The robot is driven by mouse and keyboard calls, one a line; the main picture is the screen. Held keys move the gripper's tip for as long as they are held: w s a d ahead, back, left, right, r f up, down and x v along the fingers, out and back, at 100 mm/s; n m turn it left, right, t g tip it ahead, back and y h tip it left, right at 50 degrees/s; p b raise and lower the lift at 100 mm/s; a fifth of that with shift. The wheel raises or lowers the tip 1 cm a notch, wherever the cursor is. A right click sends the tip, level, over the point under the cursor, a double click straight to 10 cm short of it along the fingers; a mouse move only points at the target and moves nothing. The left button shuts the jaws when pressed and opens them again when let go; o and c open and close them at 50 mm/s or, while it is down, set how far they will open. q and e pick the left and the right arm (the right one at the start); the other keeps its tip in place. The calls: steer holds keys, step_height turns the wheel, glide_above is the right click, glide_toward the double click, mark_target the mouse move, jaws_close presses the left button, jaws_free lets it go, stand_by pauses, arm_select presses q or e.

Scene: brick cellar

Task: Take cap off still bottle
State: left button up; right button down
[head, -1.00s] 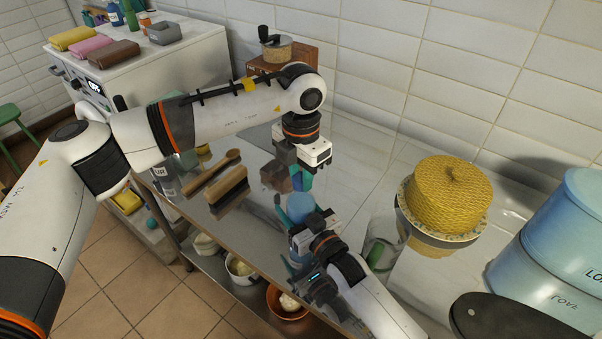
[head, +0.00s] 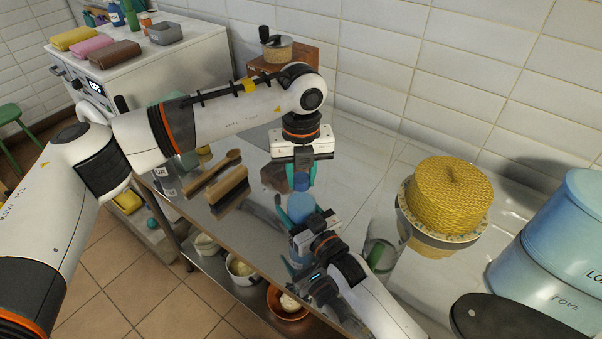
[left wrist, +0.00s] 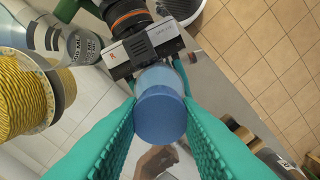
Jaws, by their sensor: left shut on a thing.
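The still bottle (head: 301,206) is light blue with a darker blue cap (head: 302,182). My left gripper (head: 301,178) points down from above, its teal fingers shut on the cap's sides. In the left wrist view the round cap (left wrist: 160,112) sits between those fingers and hides the bottle's mouth. I cannot tell whether the cap is seated or lifted. My right gripper (head: 296,216) comes from below, with a teal finger against the bottle's left side; it appears shut on the body. Its other finger is mostly hidden. In the left wrist view the bottle (left wrist: 156,79) is in front of my right gripper.
A grinder (head: 275,48) stands behind. A yellow woven dome (head: 447,195) and blue tins (head: 560,255) stand right.

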mark_target(302, 177)
arm_select(q)
steer(key=shift+r, duration=0.2)
arm_select(e)
steer(key=shift+f, duration=0.15)
arm_select(q)
steer(key=shift+r, duration=0.95)
steer(key=shift+r, duration=2)
arm_select(e)
steer(key=shift+c, duration=1.9)
jaws_free()
